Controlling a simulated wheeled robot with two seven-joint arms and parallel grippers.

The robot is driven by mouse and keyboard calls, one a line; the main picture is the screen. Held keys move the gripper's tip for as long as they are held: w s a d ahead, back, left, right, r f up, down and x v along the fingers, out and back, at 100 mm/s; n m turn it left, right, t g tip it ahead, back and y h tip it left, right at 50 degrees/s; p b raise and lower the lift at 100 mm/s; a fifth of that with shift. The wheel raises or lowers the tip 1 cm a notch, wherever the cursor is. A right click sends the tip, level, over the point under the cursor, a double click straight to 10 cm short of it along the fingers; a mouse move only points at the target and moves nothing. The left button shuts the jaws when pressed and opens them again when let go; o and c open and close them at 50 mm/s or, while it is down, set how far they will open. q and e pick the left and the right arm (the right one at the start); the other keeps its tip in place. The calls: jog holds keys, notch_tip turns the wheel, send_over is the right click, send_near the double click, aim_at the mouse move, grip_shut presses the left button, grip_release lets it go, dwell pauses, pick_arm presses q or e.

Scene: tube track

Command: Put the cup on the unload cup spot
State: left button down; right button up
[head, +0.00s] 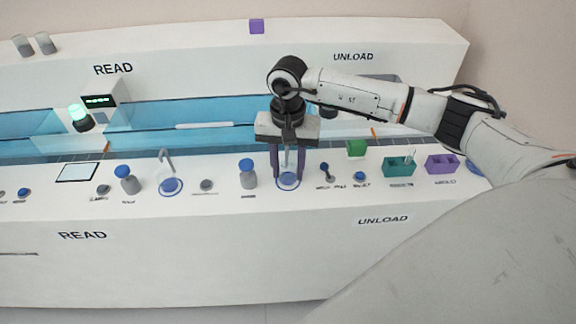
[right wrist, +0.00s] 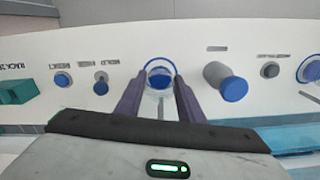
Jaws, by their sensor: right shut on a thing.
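My right gripper (head: 288,176) points down over the front ledge and is shut on a clear cup (head: 288,164). The cup is see-through and hard to make out between the dark fingers. The blue-ringed spot (head: 288,187) on the ledge, on the UNLOAD side, lies directly below the fingers. In the right wrist view, the blue ring (right wrist: 175,68) shows beyond the fingertips of the gripper (right wrist: 159,92), around the cup's place. I cannot tell whether the cup's base touches the ledge. My left gripper is not in view.
Another blue ring (head: 171,190) with a curved spout (head: 167,160) is farther left.

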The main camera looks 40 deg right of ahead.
aim_at(288, 166)
jog(key=shift+f, duration=0.15)
jog(key=o, duration=1)
notch_tip(288, 166, up, 12)
jog(key=shift+r, duration=0.2)
